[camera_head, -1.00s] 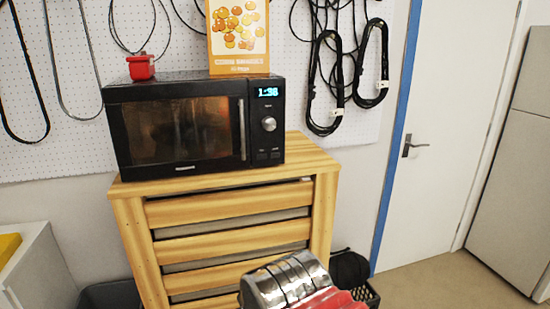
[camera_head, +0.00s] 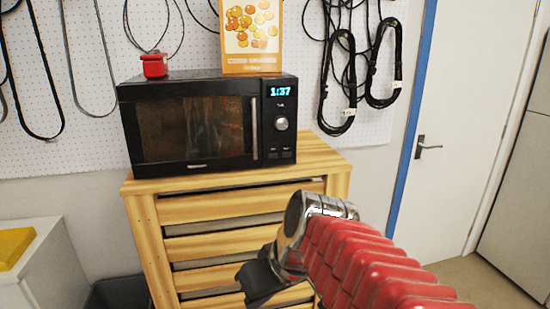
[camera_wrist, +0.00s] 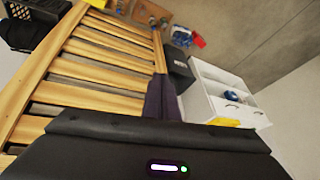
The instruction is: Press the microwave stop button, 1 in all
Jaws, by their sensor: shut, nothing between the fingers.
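The black microwave (camera_head: 190,130) stands on the wooden drawer unit, its door closed and its display (camera_head: 281,91) lit with 1:37. A silver knob (camera_head: 282,124) sits below the display. Two small dark buttons (camera_head: 280,154) sit under the knob; their labels are too small to read. My gripper (camera_head: 258,282) is low in front of the drawers, below and apart from the microwave. In the wrist view its dark fingers (camera_wrist: 160,98) are together and empty. The microwave is not in the wrist view.
The wooden drawer unit (camera_head: 230,210) stands against a pegboard wall with hanging cables (camera_head: 340,85). A white cabinet (camera_head: 42,262) stands left. Open space lies before the microwave.

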